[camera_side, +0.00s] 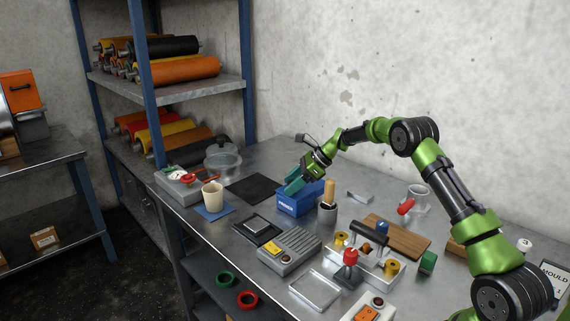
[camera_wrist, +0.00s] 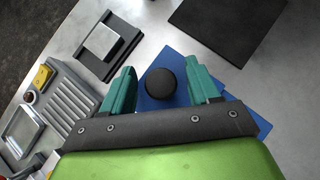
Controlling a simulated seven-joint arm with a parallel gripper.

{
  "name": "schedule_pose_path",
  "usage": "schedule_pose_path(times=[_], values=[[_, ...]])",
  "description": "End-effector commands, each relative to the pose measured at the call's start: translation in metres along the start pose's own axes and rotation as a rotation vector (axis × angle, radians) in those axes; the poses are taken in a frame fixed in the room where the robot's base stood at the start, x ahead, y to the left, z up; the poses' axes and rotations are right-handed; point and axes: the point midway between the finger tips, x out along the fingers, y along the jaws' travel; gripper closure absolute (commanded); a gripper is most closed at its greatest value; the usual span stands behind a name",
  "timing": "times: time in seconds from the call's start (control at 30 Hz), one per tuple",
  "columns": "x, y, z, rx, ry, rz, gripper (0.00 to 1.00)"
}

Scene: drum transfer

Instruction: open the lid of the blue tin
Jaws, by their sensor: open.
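The blue tin (camera_side: 293,206) is box-shaped with a white label on its front and stands on the metal table near the middle. In the wrist view its blue top (camera_wrist: 149,104) shows with a round black knob (camera_wrist: 161,83) on it. My gripper (camera_side: 293,184) is right over the tin, pointing down. In the wrist view my gripper (camera_wrist: 161,68) has its teal fingers apart, one on each side of the knob, with gaps between. The fingers hide the knob in the side view. I cannot tell how far down the fingertips reach beside it.
A cup with a wooden-handled tool (camera_side: 328,209) stands close right of the tin. A black mat (camera_side: 254,188) lies to its left, with a beige cup (camera_side: 212,195) beyond. A grey ridged device (camera_side: 290,250) and a black tray (camera_side: 257,229) are in front.

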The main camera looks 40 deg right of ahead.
Motion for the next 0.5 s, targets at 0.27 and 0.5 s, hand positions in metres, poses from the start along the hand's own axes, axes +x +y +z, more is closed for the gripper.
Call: schedule_pose_path(times=[0.27, 0.5], values=[[0.0012, 0.0002, 0.0, 0.0, 0.0, 0.0, 0.41], [0.001, 0.0003, -0.0001, 0.0, 0.0, 0.001, 0.78]])
